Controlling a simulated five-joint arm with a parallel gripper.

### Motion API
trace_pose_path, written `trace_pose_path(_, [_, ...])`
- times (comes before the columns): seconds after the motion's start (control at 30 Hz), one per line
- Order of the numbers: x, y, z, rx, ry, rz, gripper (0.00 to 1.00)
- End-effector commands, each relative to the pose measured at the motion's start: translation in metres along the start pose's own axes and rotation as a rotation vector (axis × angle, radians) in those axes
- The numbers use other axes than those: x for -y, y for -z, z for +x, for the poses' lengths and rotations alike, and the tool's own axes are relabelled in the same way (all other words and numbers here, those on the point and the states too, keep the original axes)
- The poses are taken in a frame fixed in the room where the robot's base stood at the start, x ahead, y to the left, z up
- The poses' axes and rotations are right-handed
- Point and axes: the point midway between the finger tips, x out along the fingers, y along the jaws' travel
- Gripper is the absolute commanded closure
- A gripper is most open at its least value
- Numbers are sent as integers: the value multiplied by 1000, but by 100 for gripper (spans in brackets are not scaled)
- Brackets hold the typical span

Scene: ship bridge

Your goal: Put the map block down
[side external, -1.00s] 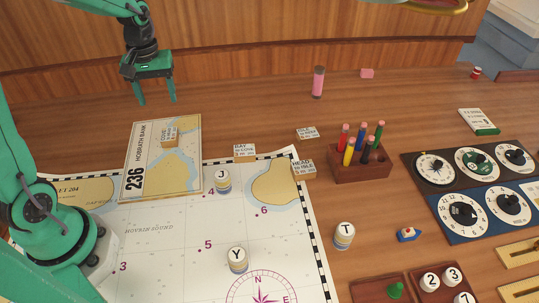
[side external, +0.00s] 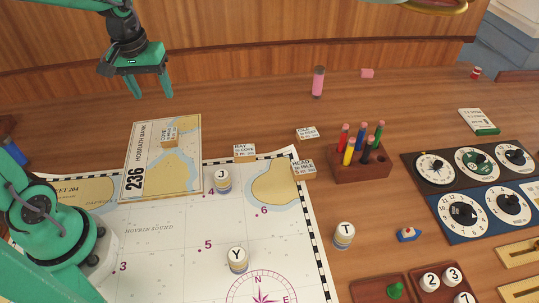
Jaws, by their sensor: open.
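A small wooden block lettered COVE (side external: 169,136) lies on the folded map sheet marked 236 Horrath Bank (side external: 140,181). Other lettered blocks are the BAY block (side external: 244,152) at the chart's upper edge, the ISLE block (side external: 306,132) on the bare table, and the HEAD block (side external: 303,170) at the chart's upper right corner. Which one is the map block I cannot tell. My gripper (side external: 153,95) is open and empty, fingers pointing down, above and behind the folded sheet. It is apart from every block.
The large chart (side external: 170,265) carries the J piece (side external: 222,182) and Y piece (side external: 237,260). A pencil rack (side external: 360,165), T piece (side external: 344,235) and dial panels (side external: 470,185) stand to the right. A pink cylinder (side external: 318,82) stands upright at the back. Bare table surrounds it.

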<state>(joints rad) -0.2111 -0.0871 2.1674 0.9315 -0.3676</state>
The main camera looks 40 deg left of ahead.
Motion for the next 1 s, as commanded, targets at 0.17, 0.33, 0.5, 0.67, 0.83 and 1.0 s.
trace_pose_path(0.17, [-6, -26, -26, -77, -35, 126, 39])
trace_pose_path(0.33, [-9, -52, -45, -148, -64, 246, 39])
trace_pose_path(0.5, [-9, -77, -59, -220, -91, 363, 39])
trace_pose_path(0.67, [-7, -98, -68, -284, -113, 464, 39])
trace_pose_path(0.83, [-6, -113, -72, -330, -127, 537, 39])
trace_pose_path(1.0, [-5, -118, -72, -346, -131, 566, 39])
